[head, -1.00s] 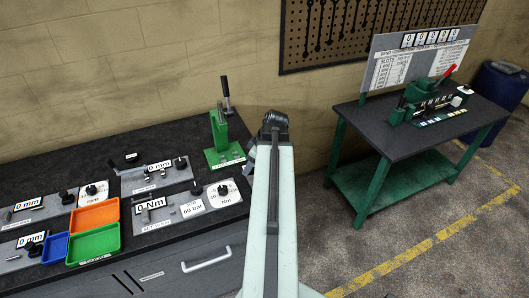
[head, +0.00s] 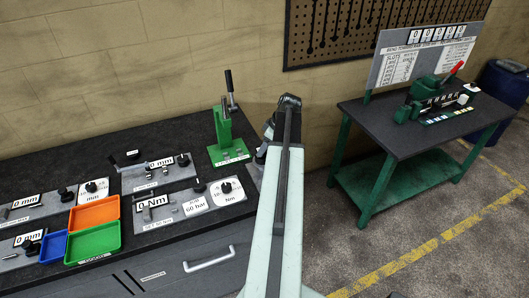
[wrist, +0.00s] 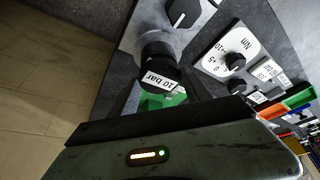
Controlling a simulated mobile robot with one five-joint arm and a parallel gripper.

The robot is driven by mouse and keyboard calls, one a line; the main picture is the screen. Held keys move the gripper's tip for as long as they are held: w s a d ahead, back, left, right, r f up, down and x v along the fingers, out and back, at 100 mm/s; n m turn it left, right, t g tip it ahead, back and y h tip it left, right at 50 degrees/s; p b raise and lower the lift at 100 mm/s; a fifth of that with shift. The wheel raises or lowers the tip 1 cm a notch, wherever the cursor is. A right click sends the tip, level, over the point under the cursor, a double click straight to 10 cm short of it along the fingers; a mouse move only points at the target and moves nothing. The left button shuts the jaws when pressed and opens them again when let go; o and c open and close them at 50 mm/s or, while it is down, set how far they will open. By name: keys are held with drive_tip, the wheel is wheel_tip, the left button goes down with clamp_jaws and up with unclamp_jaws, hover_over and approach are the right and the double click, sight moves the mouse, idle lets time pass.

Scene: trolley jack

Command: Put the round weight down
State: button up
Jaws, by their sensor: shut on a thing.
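The round weight (wrist: 152,72) is black, with a white label reading "10 bar", and shows in the wrist view. My gripper (wrist: 161,88) is shut on it, with the dark fingers on either side. Bench panels with dials lie beyond it in that view, and whether the weight touches anything below cannot be told. In the head view my arm reaches toward the wall just right of the green lever stand (head: 228,140); it hides most of the gripper and the weight.
The dark bench (head: 70,170) carries grey dial panels (head: 160,177). Orange (head: 95,213), green (head: 93,243) and blue (head: 53,246) trays sit at its front left. A green-legged table (head: 420,130) with a sign board stands at the right. Floor between them is clear.

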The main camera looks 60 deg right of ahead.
wheel_tip(320, 180, down, 2)
drive_tip(key=shift+b, duration=0.35)
drive_tip(key=shift+w+a+r+p, duration=0.15)
drive_tip(key=shift+r+p, duration=0.1)
drive_tip(key=shift+p, duration=0.05)
drive_tip(key=shift+f, duration=0.2)
drive_tip(key=o, duration=1.6)
drive_tip(key=shift+r, duration=0.1)
drive_tip(key=shift+c, duration=0.2)
drive_tip(key=p+v, duration=1.1)
drive_tip(key=v, duration=0.1)
